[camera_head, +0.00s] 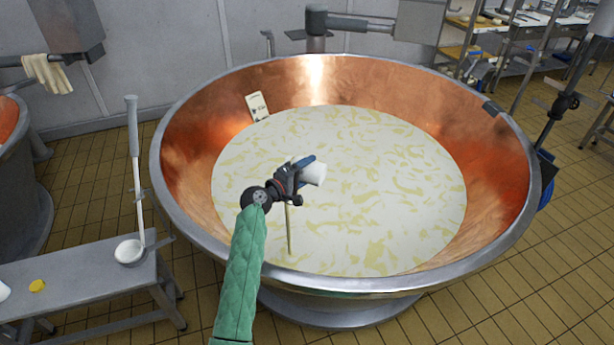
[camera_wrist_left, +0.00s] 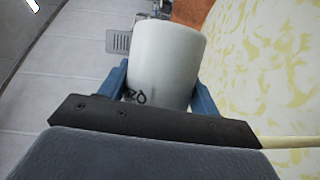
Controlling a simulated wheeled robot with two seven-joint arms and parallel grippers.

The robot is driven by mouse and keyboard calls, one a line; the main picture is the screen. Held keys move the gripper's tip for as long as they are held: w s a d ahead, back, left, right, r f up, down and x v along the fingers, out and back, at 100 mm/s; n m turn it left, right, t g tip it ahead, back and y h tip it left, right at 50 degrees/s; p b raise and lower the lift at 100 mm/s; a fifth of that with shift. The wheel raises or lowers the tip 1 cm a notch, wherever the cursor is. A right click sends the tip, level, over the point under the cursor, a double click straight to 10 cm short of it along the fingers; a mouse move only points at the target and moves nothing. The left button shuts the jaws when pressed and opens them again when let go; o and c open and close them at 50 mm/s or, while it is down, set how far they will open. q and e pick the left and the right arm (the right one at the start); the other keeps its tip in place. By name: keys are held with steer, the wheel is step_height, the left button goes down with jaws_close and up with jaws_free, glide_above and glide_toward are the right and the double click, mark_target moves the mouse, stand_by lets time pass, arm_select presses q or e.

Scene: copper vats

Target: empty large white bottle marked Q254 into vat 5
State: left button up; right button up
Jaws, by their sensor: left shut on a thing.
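My left gripper (camera_head: 300,172) is over the large copper vat (camera_head: 190,150), shut on a white bottle (camera_head: 314,174). The bottle is tipped over, with its base pointing right and slightly up; its mouth is hidden behind the gripper. A thin pale-yellow stream (camera_head: 289,232) runs down from beneath the gripper into the vat. In the left wrist view the bottle (camera_wrist_left: 165,62) sits between the blue fingers, with dark writing partly hidden at its lower edge; I cannot read it fully. The vat holds whitish liquid with yellow patches (camera_head: 390,190). My right gripper is out of view.
A bench (camera_head: 85,283) at the lower left bears a yellow cap (camera_head: 37,286) and a long-handled ladle (camera_head: 133,185). A card (camera_head: 257,106) with unreadable marks is on the vat's inner wall. Another vat (camera_head: 12,150) stands left, shelves (camera_head: 470,50) at the back right.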

arm_select(q)
steer(key=shift+a+r+n+h, duration=0.1)
steer(key=shift+r+n+h, duration=0.3)
steer(key=shift+r+n, duration=0.35)
steer(key=shift+w+a+r+n+t, duration=0.15)
steer(key=shift+r+n+t, duration=0.1)
steer(key=shift+r+n, duration=0.15)
steer(key=shift+w+a+r+n+t, duration=0.15)
steer(key=shift+r+n+t, duration=0.15)
steer(key=shift+n, duration=0.15)
steer(key=shift+s+r, duration=0.1)
steer(key=shift+r, duration=0.05)
steer(key=shift+a+r+n, duration=0.1)
steer(key=shift+r+n, duration=0.05)
steer(key=shift+n, duration=0.25)
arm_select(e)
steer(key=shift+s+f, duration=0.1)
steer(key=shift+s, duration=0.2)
